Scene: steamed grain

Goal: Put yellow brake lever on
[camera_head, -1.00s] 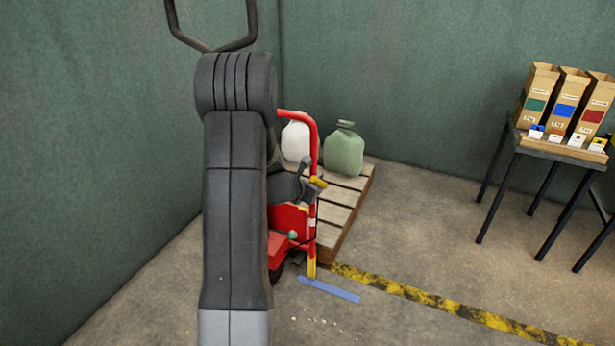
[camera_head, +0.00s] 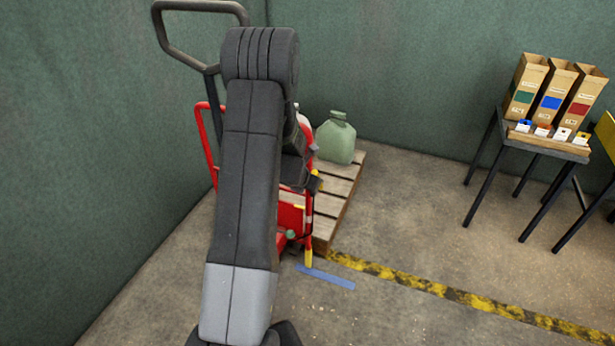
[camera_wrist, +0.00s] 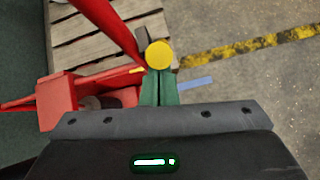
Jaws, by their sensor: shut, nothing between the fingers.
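The yellow brake lever shows in the wrist view as a round yellow end (camera_wrist: 159,54) on a dark stem, beside a red tube. In the head view a small yellow piece of it (camera_head: 316,173) shows at the right edge of my arm. My gripper (camera_wrist: 160,80) has green fingers that are shut and empty. The fingertips point at the yellow end and lie right by it; I cannot tell whether they touch. In the head view my arm hides most of the red cart (camera_head: 292,215) that carries the lever.
A wooden pallet (camera_head: 340,185) with a green sack (camera_head: 336,140) stands behind the cart. A dark loop handle (camera_head: 200,6) rises at the upper left, near the green wall. A table (camera_head: 545,146) with cardboard boxes stands at the right.

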